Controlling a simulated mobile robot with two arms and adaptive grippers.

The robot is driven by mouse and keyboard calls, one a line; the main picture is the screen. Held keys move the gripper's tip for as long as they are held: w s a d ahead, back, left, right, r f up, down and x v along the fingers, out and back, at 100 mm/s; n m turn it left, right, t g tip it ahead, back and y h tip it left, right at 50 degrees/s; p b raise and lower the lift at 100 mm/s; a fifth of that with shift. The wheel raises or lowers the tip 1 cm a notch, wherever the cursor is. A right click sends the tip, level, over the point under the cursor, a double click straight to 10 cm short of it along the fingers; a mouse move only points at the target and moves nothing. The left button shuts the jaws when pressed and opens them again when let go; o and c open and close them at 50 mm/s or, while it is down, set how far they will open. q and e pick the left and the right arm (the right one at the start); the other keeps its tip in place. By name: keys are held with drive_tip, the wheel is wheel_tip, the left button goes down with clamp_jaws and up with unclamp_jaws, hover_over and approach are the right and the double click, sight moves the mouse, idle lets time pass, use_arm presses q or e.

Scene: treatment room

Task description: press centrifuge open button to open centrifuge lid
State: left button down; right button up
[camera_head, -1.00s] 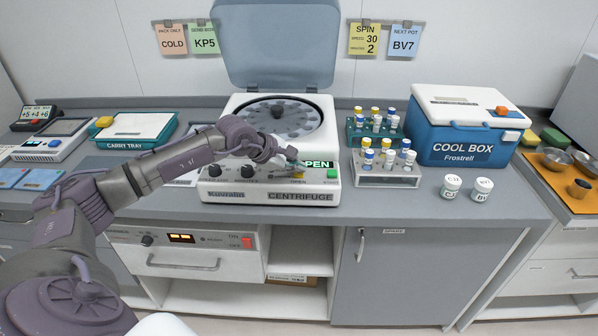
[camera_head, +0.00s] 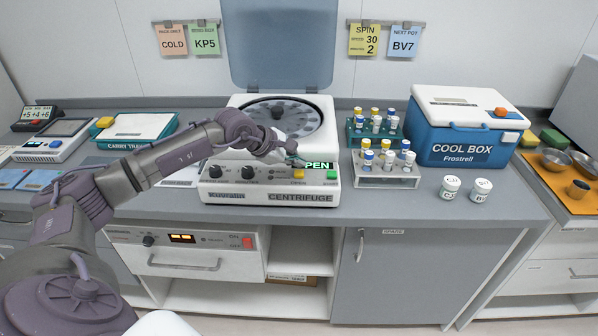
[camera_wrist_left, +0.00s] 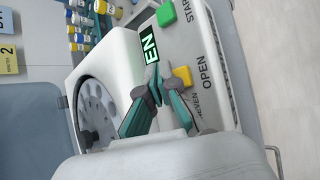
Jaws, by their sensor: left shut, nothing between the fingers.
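The white centrifuge (camera_head: 219,190) stands on the counter with its blue-grey lid (camera_head: 278,45) raised upright and its rotor (camera_head: 283,112) uncovered. The yellow open button (camera_head: 298,174) sits on the front panel, left of the green start button (camera_head: 332,175). In the left wrist view the yellow button (camera_wrist_left: 182,76) is labelled OPEN. My left gripper (camera_head: 298,162) is shut and empty, its tips above and behind the yellow button. In the wrist view its fingers (camera_wrist_left: 157,72) end between the display and the button, apparently clear of the button. My right gripper is not in view.
Right of the centrifuge stand a white tube rack (camera_head: 388,181), a green tube rack (camera_head: 358,139) and the blue cool box (camera_head: 462,150). Two white jars (camera_head: 481,189) stand near the front. A carry tray (camera_head: 137,143) lies to the left.

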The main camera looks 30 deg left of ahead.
sight(297, 173)
use_arm(q)
drive_tip(key=shift+r+p, duration=1)
drive_tip(key=shift+r, duration=1.35)
